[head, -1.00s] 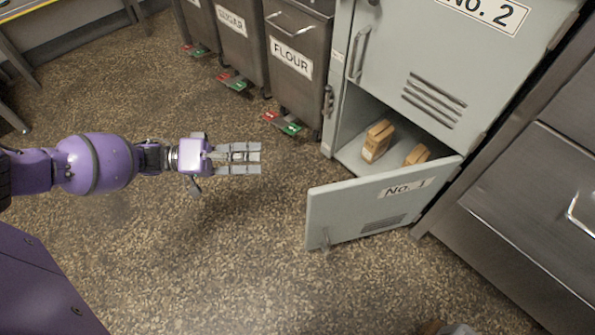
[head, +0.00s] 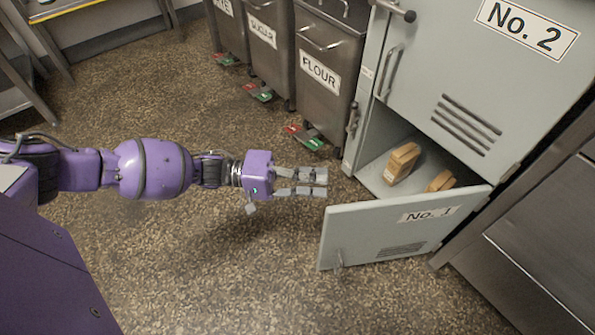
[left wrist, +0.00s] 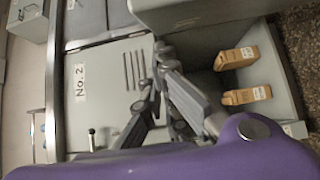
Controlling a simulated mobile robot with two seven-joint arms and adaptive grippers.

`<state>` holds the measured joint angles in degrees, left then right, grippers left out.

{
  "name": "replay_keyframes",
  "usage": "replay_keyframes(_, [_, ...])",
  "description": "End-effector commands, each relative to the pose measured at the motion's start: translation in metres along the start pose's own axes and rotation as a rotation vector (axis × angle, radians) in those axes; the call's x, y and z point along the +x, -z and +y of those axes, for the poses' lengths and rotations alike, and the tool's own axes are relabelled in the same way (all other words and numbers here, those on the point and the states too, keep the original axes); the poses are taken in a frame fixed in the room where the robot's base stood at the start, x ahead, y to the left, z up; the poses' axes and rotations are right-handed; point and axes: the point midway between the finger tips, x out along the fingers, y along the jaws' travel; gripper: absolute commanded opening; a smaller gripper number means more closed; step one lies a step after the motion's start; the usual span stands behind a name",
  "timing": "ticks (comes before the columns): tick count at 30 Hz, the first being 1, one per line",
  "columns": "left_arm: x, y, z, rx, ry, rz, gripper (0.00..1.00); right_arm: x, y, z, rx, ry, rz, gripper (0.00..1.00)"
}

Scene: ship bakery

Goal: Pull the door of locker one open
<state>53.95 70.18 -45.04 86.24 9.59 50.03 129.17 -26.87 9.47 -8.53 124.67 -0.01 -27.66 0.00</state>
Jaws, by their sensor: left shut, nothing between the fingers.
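The door of locker one (head: 372,232), a grey panel labelled "No. 1", stands swung well open at the lower part of the locker. My left gripper (head: 326,184) is shut and empty. In the head view it is just left of the locker opening, near the door's upper left corner; I cannot tell whether it touches. In the left wrist view the gripper's fingers (left wrist: 166,65) show in front of the locker. Two tan packages (head: 402,163) (head: 441,181) stand inside locker one. My right gripper is not in view.
Locker two's closed door (head: 480,75) is above locker one. A flour bin (head: 322,75) and other metal bins stand left of the lockers. A steel cabinet (head: 540,240) is at the right. The speckled floor (head: 220,280) in front is clear.

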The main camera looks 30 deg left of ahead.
Motion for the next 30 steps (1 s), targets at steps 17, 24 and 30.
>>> replay_keyframes(17, [0.004,-0.025,0.0,0.0,0.002,0.002,0.0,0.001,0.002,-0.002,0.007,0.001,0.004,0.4])
replay_keyframes(24, [0.005,-0.033,0.002,-0.002,0.001,0.019,0.0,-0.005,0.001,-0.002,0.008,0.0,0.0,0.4])
replay_keyframes(30, [0.009,-0.061,0.007,-0.004,-0.003,0.086,0.0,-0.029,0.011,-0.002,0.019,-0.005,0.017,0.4])
